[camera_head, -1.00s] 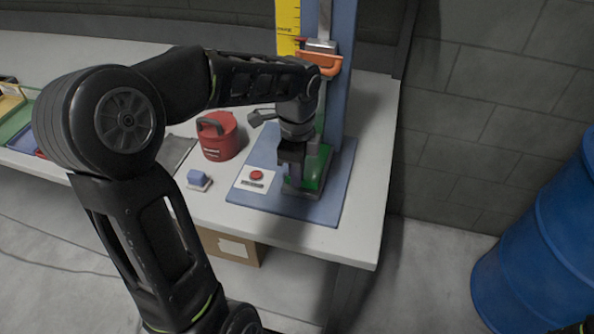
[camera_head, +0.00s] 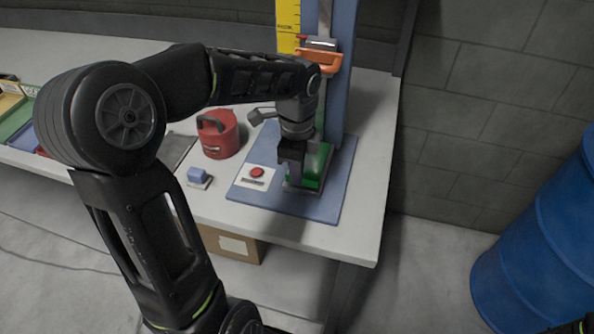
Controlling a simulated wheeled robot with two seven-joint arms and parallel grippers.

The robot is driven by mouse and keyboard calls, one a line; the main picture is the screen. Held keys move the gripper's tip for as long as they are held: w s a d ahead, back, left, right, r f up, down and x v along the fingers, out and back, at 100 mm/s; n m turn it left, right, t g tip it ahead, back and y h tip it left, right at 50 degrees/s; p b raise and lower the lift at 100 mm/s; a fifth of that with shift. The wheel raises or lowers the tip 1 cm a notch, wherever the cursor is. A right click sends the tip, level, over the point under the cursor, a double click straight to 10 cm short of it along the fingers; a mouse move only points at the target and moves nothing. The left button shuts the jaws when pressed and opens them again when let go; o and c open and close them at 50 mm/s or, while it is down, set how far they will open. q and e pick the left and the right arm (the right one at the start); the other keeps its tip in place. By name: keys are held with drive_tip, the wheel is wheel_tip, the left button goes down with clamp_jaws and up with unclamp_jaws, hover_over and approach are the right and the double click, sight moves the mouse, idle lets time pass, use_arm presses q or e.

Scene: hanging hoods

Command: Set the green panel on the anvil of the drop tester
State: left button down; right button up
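The drop tester stands at the right end of the bench, with a blue base plate (camera_head: 325,208), a blue upright column (camera_head: 342,70), a yellow scale and an orange part (camera_head: 320,60) up on the column. The green panel (camera_head: 313,165) is low over the base, at the anvil (camera_head: 303,188); whether it rests flat there is hard to tell. My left gripper (camera_head: 292,178) points down at the panel's left side and hides part of it. Its fingertips are too small and dark to show whether they grip. My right gripper is not clearly seen; only a dark bit shows at the bottom right corner.
A red button (camera_head: 257,172) on a white plate sits on the base's left. Coloured trays (camera_head: 18,125) lie far left. A blue barrel (camera_head: 540,245) stands right of the bench.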

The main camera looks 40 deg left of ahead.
use_arm(q)
drive_tip(key=shift+f+b, duration=0.35)
drive_tip(key=shift+f, duration=0.2)
drive_tip(key=c, duration=1.6)
unclamp_jaws()
drive_tip(key=shift+o, duration=0.2)
drive_tip(key=shift+r, duration=0.1)
drive_tip(key=shift+r, duration=3.85)
